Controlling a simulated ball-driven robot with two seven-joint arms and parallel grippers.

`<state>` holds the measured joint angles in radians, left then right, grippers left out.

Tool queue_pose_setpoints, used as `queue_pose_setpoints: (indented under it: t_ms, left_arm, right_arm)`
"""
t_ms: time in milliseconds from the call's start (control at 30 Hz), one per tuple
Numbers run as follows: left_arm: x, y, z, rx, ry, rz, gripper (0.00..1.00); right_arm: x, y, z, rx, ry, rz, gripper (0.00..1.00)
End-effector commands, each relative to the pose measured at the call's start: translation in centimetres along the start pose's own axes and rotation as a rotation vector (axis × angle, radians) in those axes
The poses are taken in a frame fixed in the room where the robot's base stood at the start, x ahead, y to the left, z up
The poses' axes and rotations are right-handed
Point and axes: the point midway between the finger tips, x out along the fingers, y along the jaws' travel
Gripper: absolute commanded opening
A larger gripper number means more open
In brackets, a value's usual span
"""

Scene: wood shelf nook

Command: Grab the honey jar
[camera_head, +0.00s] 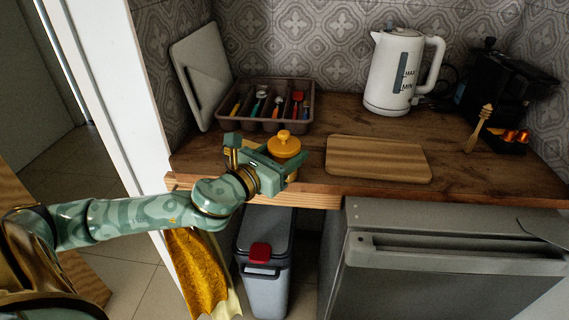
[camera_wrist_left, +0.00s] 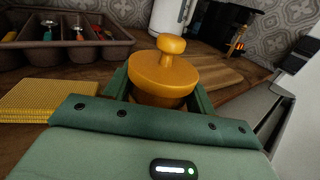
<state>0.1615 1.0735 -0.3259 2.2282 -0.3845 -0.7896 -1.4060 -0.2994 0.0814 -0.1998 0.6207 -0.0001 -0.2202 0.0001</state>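The honey jar (camera_head: 284,144) is amber with a wide round lid and a knob on top. It stands upright near the front edge of the wooden counter, and in the left wrist view its lid (camera_wrist_left: 165,72) is in the middle. My left gripper (camera_head: 270,166) is at the jar, with one green finger on each side of it. In the left wrist view the fingers (camera_wrist_left: 162,95) are spread about as wide as the lid, and I see no firm contact. The jar's lower body is hidden behind the gripper. My right gripper is not in view.
A yellow waffle cloth (camera_wrist_left: 48,98) lies left of the jar. A cutlery tray (camera_head: 262,123) is behind it, and a cutting board (camera_head: 378,160) lies to its right. A white kettle (camera_head: 401,75) and a black machine (camera_head: 492,85) stand farther back. A bin (camera_head: 264,250) is below.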

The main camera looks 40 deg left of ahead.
Motion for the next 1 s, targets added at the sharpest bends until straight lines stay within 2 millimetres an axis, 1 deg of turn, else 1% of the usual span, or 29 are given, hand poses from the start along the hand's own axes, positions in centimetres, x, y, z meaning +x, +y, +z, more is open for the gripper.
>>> queue_pose_setpoints:
  t_ms: [33,67,100,400,567,767,900,1000]
  left_arm:
    - [0.0,0.0,0.0,0.0,0.0,0.0,0.35]
    - [0.0,0.0,0.0,0.0,0.0,0.0,0.27]
    - [0.0,0.0,0.0,0.0,0.0,0.0,0.21]
    - [0.0,0.0,0.1,0.0,-0.002,0.001,0.21]
    - [0.0,0.0,0.7,0.001,-0.004,0.0,0.21]
    - [-0.1,0.0,2.2,0.001,-0.006,0.001,0.21]
    - [-0.1,0.1,3.9,0.002,-0.009,0.001,0.21]
    - [-1.0,0.0,4.7,0.002,-0.006,0.0,0.21]
  right_arm:
    - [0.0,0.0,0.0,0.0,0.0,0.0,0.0]
    - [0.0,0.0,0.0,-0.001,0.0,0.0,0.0]
    - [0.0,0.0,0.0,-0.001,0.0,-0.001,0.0]
    - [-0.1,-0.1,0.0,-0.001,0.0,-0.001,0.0]
    - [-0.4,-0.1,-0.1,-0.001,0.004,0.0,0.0]
    - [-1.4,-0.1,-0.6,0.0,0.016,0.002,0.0]
    - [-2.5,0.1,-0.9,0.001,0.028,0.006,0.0]
    - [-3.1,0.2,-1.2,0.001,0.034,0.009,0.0]
